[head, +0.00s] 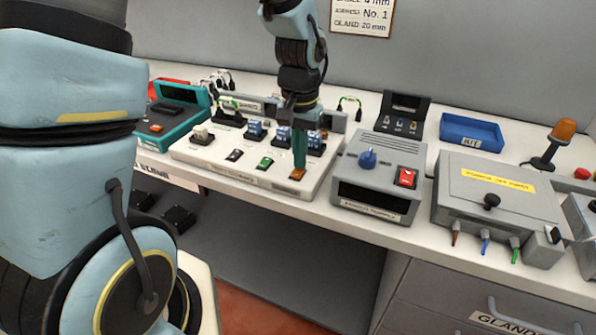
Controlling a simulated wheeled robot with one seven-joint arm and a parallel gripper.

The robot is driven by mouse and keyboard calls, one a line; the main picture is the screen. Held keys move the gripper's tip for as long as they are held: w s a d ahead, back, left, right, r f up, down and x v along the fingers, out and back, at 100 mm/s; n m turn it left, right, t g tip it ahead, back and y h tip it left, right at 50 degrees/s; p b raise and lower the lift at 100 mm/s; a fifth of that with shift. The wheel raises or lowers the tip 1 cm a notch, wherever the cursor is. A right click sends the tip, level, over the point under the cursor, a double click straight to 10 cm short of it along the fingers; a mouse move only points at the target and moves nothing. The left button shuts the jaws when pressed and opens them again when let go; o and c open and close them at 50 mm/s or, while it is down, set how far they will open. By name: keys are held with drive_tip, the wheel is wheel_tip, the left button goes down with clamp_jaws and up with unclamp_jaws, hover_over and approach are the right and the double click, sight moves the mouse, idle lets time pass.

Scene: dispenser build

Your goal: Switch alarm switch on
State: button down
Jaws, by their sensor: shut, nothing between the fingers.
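A pale switch panel (215,160) lies on the bench, with small rocker switches along its front edge. They include a black one (235,155), a green one (265,163) and an orange one (297,174). The labels are too small to read, so I cannot tell which is the alarm switch. My gripper (299,160) points down over the right end of the panel, shut and empty. Its teal fingertips are right at the orange switch; I cannot tell whether they touch it. The fingers partly hide the panel's right end.
Blue-topped parts stand on the panel behind the switches, close to my gripper. To the right are a grey power supply (378,180) with a blue knob and red switch, and a grey box (497,205).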

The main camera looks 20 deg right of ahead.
drive_tip(key=shift+f, duration=0.3)
drive_tip(key=shift+r+p, duration=2.9)
drive_tip(key=shift+r, duration=0.7)
drive_tip(key=w+a+r+n+t, duration=0.1)
drive_tip(key=a+r+n, duration=0.2)
drive_tip(key=a, duration=2.2)
drive_tip(key=n, duration=0.4)
drive_tip(key=shift+a+r+t, duration=0.15)
drive_tip(key=shift+a+t, duration=0.05)
drive_tip(key=shift+t, duration=0.1)
